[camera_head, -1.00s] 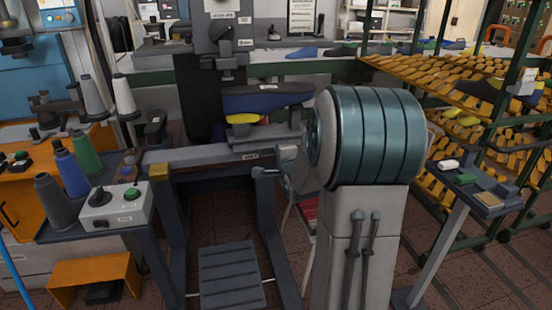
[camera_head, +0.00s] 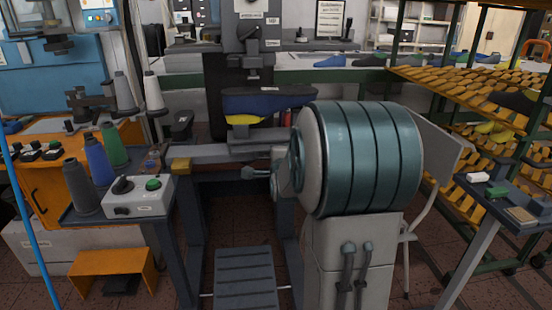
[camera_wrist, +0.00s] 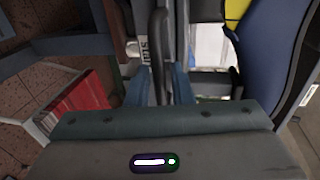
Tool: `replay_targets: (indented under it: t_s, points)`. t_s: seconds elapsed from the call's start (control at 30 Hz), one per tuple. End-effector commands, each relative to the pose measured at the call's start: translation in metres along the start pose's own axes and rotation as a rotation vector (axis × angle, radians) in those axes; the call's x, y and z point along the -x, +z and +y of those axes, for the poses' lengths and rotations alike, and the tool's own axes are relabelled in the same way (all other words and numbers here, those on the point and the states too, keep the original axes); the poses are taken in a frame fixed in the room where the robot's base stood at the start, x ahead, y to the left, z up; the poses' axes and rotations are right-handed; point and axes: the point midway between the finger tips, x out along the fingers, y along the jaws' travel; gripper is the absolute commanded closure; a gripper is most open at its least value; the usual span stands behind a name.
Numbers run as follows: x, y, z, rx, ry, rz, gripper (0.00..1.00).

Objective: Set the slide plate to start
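The slide plate (camera_head: 262,140) appears as a grey block on the machine's horizontal rail (camera_head: 208,154). Above it sits a dark blue shoe last (camera_head: 268,104) with a yellow part (camera_head: 243,119) under it. My gripper (camera_head: 248,172) is low in front of the rail, largely hidden behind my big teal arm joint. In the wrist view, the two teal fingers (camera_wrist: 163,78) have a dark upright bar (camera_wrist: 160,45) between them. I cannot tell whether they touch it. A small printed label (camera_wrist: 143,48) is beside the bar. The blue last (camera_wrist: 270,50) stands at the right.
A grey control box (camera_head: 138,196) with a green button and black knob stands left, beside thread cones (camera_head: 114,150). A footboard (camera_head: 245,278) lies below the rail. A small side table (camera_head: 520,205) and wooden racks (camera_head: 500,120) stand right. Red items (camera_wrist: 85,98) show at lower left in the wrist view.

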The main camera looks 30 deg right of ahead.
Motion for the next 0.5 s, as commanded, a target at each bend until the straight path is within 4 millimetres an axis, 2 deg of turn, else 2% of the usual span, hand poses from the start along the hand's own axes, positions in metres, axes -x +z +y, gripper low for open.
replay_targets:
  t_s: [0.33,0.5]
  points:
    - [0.002,0.001,0.0,0.001,-0.001,-0.003,0.74]
    - [0.017,0.001,-0.001,0.002,-0.002,-0.002,0.74]
